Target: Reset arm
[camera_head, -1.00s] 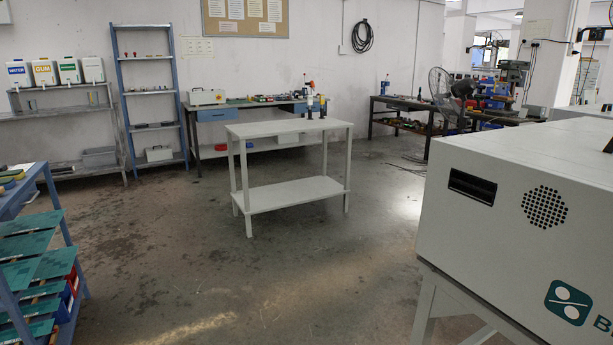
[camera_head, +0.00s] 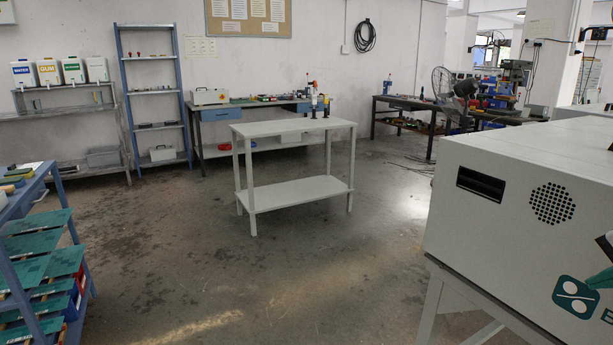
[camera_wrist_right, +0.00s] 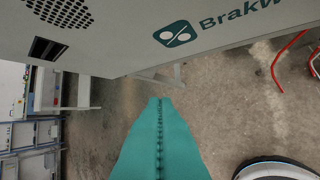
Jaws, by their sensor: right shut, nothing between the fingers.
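My right gripper shows in the wrist view (camera_wrist_right: 160,102) as two teal fingers pressed together along a toothed seam, with nothing between them. In the head view its teal tip (camera_head: 594,281) shows at the right edge, in front of the white machine (camera_head: 520,215). The machine's side has a dark recessed handle, a round grille and a green logo; the wrist view shows the same side (camera_wrist_right: 125,45) beyond my fingertips. I cannot tell the exact gap between fingers and machine. My left gripper is not in view.
A bare white two-tier table (camera_head: 290,127) stands mid-floor. A blue rack with green plates (camera_head: 35,240) is at the left. Shelves (camera_head: 75,110) and a workbench (camera_head: 245,110) line the back wall. Open floor (camera_head: 240,270) lies between rack and machine.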

